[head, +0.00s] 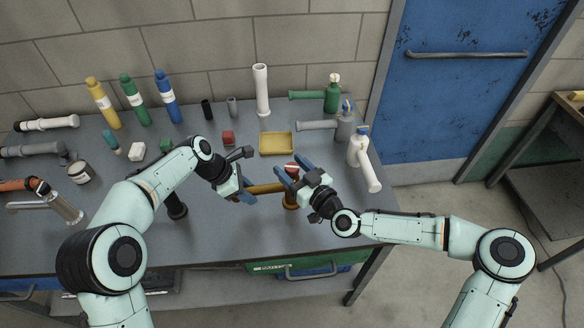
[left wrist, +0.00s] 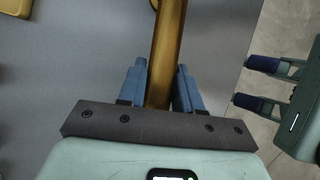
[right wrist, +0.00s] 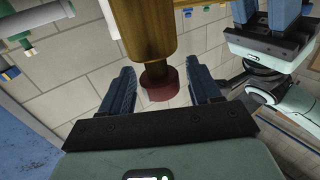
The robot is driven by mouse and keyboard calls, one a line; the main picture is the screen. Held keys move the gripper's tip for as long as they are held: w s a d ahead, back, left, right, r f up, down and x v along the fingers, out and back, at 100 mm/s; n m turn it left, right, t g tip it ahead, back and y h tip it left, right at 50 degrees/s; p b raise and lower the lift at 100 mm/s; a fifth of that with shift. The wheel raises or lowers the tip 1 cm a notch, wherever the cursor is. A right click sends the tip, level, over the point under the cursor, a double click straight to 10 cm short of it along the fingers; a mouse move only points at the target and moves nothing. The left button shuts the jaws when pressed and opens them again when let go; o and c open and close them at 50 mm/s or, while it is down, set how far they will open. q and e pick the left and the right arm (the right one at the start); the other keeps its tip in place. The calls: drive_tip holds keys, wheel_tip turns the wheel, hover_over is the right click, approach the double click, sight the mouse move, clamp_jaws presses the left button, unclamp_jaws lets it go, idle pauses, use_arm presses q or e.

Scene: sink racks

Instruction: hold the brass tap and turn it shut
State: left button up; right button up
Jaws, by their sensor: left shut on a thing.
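The brass tap (head: 266,188) stands near the front right of the grey bench. Its spout points left, and its round red and white handle (head: 291,168) is on top. My left gripper (head: 244,189) is shut on the spout; in the left wrist view the brass tube (left wrist: 165,50) runs between its blue fingers. My right gripper (head: 296,172) is open at the top of the tap. In the right wrist view the dark red handle (right wrist: 159,86) lies between its fingers, with a visible gap on both sides. The tap's base is partly hidden by my right gripper.
A white tap (head: 362,160), a grey tap (head: 344,125) and a green tap (head: 332,95) stand at the right. A white tube (head: 262,90) and several bottles stand at the back.

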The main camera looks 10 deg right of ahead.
drive_tip(key=c, duration=0.9)
drive_tip(key=shift+a+h, duration=0.15)
drive_tip(key=shift+h, duration=0.15)
drive_tip(key=shift+a+r+m+t+h, duration=0.1)
drive_tip(key=shift+a+m+t+h, duration=0.05)
drive_tip(key=shift+m+t+h, duration=0.5)
drive_tip(key=m+h, duration=0.2)
drive_tip(key=h, duration=0.2)
drive_tip(key=m+t+h, duration=0.1)
drive_tip(key=m+h, duration=0.2)
drive_tip(key=h, duration=0.1)
drive_tip(key=shift+m+t, duration=0.25)
drive_tip(key=m+h, duration=0.2)
drive_tip(key=h, duration=0.1)
drive_tip(key=m+g+h, duration=0.1)
drive_tip(key=m+h, duration=0.1)
drive_tip(key=h, duration=0.2)
drive_tip(key=shift+d+g, duration=0.2)
drive_tip(key=shift+g, duration=0.1)
drive_tip(key=shift+d+m+g+h, duration=0.1)
drive_tip(key=shift+m+g+h, duration=1.1)
drive_tip(key=shift+m+h, duration=0.7)
use_arm(q)
drive_tip(key=shift+a, duration=0.1)
use_arm(e)
drive_tip(key=shift+d+h, duration=0.1)
drive_tip(key=shift+h, duration=0.15)
